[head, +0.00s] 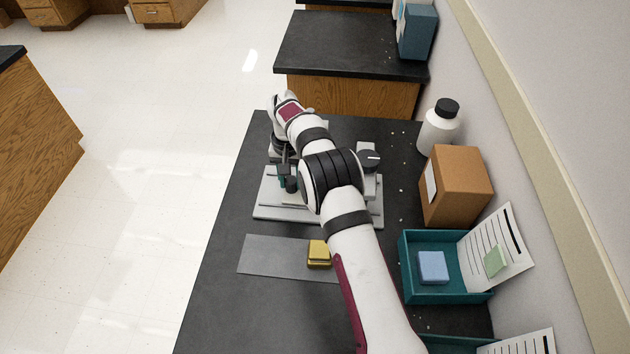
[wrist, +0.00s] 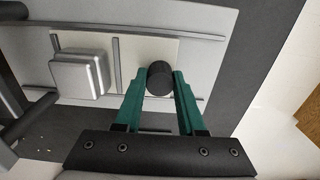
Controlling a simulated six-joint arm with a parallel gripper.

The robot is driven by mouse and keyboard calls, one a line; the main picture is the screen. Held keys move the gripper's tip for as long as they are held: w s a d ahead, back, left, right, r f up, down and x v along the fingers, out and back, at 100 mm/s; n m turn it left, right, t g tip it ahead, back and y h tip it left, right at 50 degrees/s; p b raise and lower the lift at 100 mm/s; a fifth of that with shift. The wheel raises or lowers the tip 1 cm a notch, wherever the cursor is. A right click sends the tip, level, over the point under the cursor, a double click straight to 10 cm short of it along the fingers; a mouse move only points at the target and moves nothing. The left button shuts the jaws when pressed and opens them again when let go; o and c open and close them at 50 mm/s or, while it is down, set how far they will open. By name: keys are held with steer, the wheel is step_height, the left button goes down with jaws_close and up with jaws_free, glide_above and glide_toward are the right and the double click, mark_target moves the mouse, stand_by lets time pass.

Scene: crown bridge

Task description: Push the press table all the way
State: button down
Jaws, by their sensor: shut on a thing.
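The press stands on a light grey base (head: 265,208) on the black bench, partly hidden behind my arm in the head view. In the wrist view, the pale press table (wrist: 130,55) lies between raised rails on that base. A silver block (wrist: 79,74) sits on the table. A round black knob (wrist: 160,78) is at the table's edge nearer the right. My gripper (wrist: 162,82) has its green fingers on both sides of this knob and is shut on it. In the head view my gripper (head: 283,178) is small and low over the press base, at its left part.
A yellow block (head: 319,253) lies on a grey mat (head: 265,256) in front of the press. A teal tray (head: 430,292) holding a blue block (head: 432,267), a brown box (head: 456,186) and a white bottle (head: 437,130) line the wall at right. Dark posts (wrist: 15,125) show left in the wrist view.

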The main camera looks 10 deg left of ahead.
steer(key=shift+a, duration=1.35)
steer(key=c, duration=0.5)
jaws_free()
step_height(320, 180, up, 12)
